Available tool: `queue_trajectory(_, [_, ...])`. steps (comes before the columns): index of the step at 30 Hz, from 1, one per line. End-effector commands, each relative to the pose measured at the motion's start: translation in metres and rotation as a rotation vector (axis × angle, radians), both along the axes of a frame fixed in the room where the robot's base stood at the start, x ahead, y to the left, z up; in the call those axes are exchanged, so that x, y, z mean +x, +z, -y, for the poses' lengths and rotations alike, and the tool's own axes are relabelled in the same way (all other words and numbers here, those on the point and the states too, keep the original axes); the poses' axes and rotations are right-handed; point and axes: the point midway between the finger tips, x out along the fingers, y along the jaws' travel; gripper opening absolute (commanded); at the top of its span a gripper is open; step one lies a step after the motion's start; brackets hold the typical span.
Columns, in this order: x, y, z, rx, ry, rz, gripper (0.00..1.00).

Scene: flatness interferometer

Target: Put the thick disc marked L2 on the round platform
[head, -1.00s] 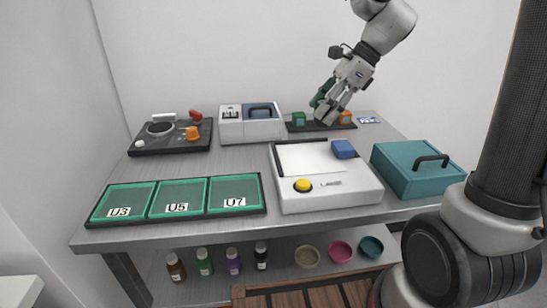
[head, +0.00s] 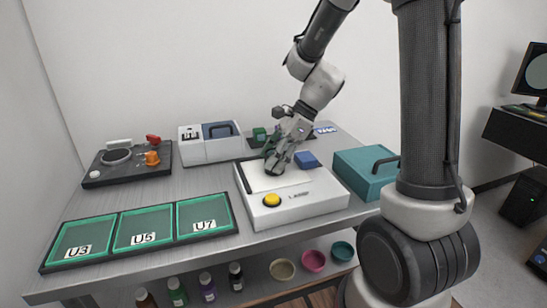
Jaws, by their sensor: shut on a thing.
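My gripper (head: 274,166) is low over the pale sheet on top of the white box in the head view. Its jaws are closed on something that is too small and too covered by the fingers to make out. I cannot read an L2 mark anywhere. A black device (head: 127,176) stands at the back left with a round ring-like platform (head: 116,157) on it. Nothing tall sits on that ring.
The white box (head: 297,205) carries a yellow button (head: 271,200) and a blue block (head: 306,159). A teal case (head: 362,173) stands at right, a white-and-blue unit (head: 209,146) behind. The green tray (head: 143,227) lies at front left. A green block (head: 259,134) stands at the back.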

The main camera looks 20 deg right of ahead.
Motion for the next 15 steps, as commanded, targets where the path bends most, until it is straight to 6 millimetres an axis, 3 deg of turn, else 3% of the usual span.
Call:
queue_trajectory(7, [0.0001, -0.0018, -0.0002, 0.001, 0.0, 0.0, 0.16])
queue_trajectory(8, [0.0001, -0.0019, -0.0002, 0.001, 0.0, 0.0, 0.53])
queue_trajectory(9, [0.0001, -0.0016, -0.0002, 0.001, 0.0, 0.0, 0.6])
queue_trajectory(11, [0.0001, -0.0016, -0.0002, 0.001, 0.0, 0.0, 0.71])
queue_trajectory(15, [0.0, -0.0016, -0.0002, 0.001, 0.0, 0.0, 0.71])
